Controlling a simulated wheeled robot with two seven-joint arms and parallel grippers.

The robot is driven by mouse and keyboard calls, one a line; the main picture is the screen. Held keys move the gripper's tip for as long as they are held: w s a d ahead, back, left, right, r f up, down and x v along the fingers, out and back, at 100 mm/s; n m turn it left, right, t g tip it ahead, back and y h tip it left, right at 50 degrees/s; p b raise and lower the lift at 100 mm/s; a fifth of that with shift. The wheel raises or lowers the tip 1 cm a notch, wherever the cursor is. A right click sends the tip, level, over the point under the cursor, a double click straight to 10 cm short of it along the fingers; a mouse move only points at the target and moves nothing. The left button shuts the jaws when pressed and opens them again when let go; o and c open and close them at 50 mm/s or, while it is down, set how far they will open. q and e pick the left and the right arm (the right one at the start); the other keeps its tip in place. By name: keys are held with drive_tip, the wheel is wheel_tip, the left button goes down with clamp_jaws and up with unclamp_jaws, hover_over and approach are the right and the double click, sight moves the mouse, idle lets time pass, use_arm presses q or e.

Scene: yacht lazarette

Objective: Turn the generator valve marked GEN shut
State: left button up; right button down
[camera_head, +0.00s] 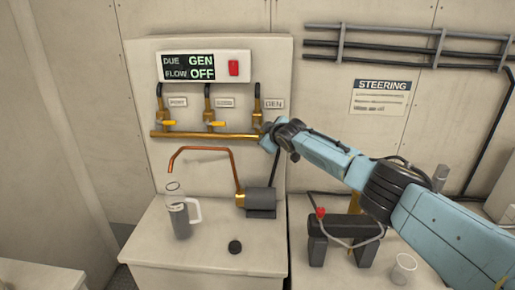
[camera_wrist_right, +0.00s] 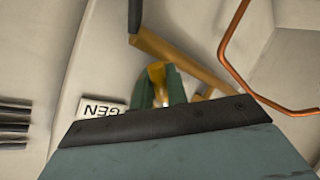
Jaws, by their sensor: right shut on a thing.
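The GEN valve (camera_head: 257,112) is the rightmost of three brass valves on the wall panel, beside the GEN label (camera_head: 273,104). My right gripper (camera_head: 267,136) reaches it from the right and hides its handle in the head view. In the right wrist view, the two fingers of my right gripper (camera_wrist_right: 162,88) are shut on the yellow valve handle (camera_wrist_right: 156,72). The GEN label (camera_wrist_right: 101,108) shows upside down beside them. How far the handle is turned cannot be told. My left gripper is not in view.
The display (camera_head: 190,67) reads DUE GEN, FLOW OFF, with a red switch (camera_head: 233,68). Two other valves with yellow levers (camera_head: 167,123) (camera_head: 215,123) sit left on the brass pipe (camera_head: 200,135). Below are a copper spout (camera_head: 205,149), a pump (camera_head: 260,198), a jug (camera_head: 179,212) and a black cap (camera_head: 235,247).

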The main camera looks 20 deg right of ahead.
drive_tip(key=shift+d+r+g+h, duration=0.1)
drive_tip(key=shift+r+g+h, duration=0.05)
drive_tip(key=shift+g+h, duration=0.15)
drive_tip(key=shift+s+d+r+n, duration=0.1)
drive_tip(key=shift+r+n, duration=0.1)
drive_tip(key=shift+n, duration=0.3)
drive_tip(key=shift+s+d+r+n+g+h, duration=0.1)
drive_tip(key=shift+d+r+n+g+h, duration=0.1)
drive_tip(key=shift+r+n+g+h, duration=0.3)
drive_tip(key=shift+d+h, duration=0.1)
drive_tip(key=shift+h, duration=0.3)
drive_tip(key=shift+r+n+g+h, duration=0.15)
drive_tip(key=shift+n+g+h, duration=0.15)
drive_tip(key=shift+n, duration=0.2)
drive_tip(key=shift+s+d+r+n+g+h+b, duration=0.1)
drive_tip(key=shift+r+n+g+h+b, duration=0.15)
drive_tip(key=shift+n+g+h+b, duration=0.2)
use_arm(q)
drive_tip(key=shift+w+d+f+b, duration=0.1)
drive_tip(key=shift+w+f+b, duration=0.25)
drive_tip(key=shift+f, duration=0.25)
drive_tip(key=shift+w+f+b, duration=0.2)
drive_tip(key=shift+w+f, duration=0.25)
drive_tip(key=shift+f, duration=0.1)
use_arm(e)
drive_tip(key=shift+r+n+h, duration=0.3)
drive_tip(key=shift+n+h, duration=0.15)
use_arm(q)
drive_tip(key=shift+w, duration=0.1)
